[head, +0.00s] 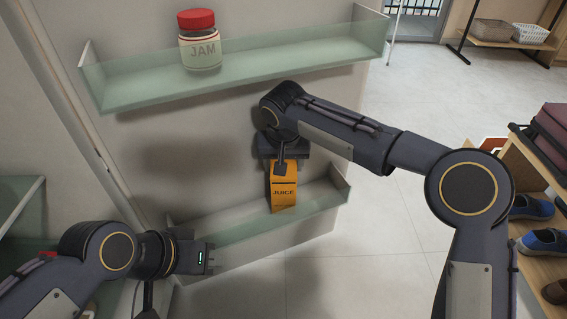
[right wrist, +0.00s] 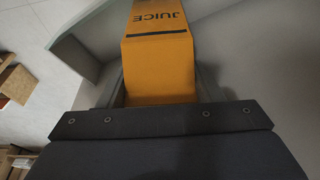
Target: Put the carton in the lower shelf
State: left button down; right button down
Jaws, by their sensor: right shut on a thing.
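The carton (head: 284,194) is orange and marked JUICE. My right gripper (head: 281,166) is shut on its upper end from above, and the carton hangs roughly upright at the lower shelf (head: 232,225). Its bottom overlaps the shelf's inside in the head view; I cannot tell whether it touches the shelf floor. In the right wrist view the carton (right wrist: 160,55) sits between the two fingers. My left gripper (head: 209,258) is in front of the lower shelf's left end, apart from the carton. I cannot tell whether its fingers are apart.
An upper shelf (head: 260,75) with a glassy front holds a red-lidded jam jar (head: 200,48). At the right stands a wooden rack (head: 530,190) with blue shoes and a dark red bag. The pale tiled floor (head: 375,245) between is clear.

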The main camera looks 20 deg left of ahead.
jog(key=shift+c, duration=2.1)
grip_release()
